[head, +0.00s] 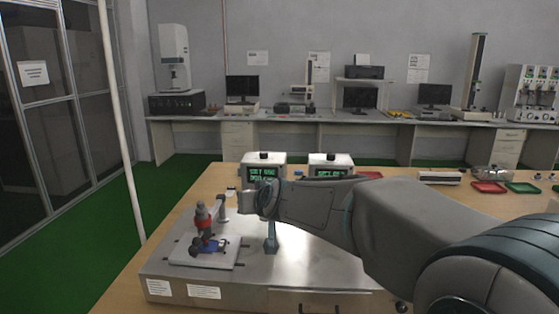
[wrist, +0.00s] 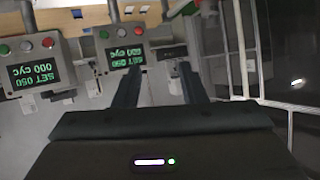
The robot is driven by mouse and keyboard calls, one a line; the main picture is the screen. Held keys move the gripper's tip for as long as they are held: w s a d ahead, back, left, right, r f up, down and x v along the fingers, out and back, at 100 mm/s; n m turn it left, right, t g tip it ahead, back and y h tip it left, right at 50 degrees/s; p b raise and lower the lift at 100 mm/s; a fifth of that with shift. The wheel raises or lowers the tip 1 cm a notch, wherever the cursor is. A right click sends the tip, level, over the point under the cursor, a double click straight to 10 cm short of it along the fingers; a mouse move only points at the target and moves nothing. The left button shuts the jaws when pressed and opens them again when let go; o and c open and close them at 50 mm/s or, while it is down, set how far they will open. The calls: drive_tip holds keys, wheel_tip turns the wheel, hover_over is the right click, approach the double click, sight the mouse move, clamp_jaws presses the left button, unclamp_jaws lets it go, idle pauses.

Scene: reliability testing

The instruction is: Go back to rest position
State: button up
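My gripper shows in the wrist view (wrist: 160,72) with its two dark fingers apart and nothing visible between them. In the head view my arm reaches in from the lower right, and its wrist end is above the metal test bench, in front of two control boxes. The left control box (head: 263,174) and the right control box (head: 331,172) have green displays; both appear upside down in the wrist view.
The metal test bench (head: 185,272) stands on a wooden table (head: 212,182). A white plate (head: 186,256) on it carries a red and dark clamp device (head: 203,219). Red (head: 489,187) and green (head: 523,188) trays lie at the right. A white pole (head: 123,120) stands left.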

drive_tip(key=s+d+f+m+g+h, duration=0.1)
drive_tip(key=s+d+f+g, duration=0.2)
drive_tip(key=s+d, duration=0.4)
drive_tip(key=s+d+f+m+g+h+p, duration=0.1)
drive_tip(key=s+d+f, duration=0.4)
drive_tip(key=s, duration=0.7)
drive_tip(key=s+d+f+m+g+h, duration=0.1)
drive_tip(key=s+d+f+g+h, duration=0.2)
drive_tip(key=s+d, duration=0.5)
wheel_tip(320, 180, down, 2)
drive_tip(key=s+g, duration=0.1)
drive_tip(key=s, duration=0.1)
drive_tip(key=shift+s+d+g, duration=0.3)
drive_tip(key=shift+d+g, duration=0.05)
drive_tip(key=shift+g, duration=0.05)
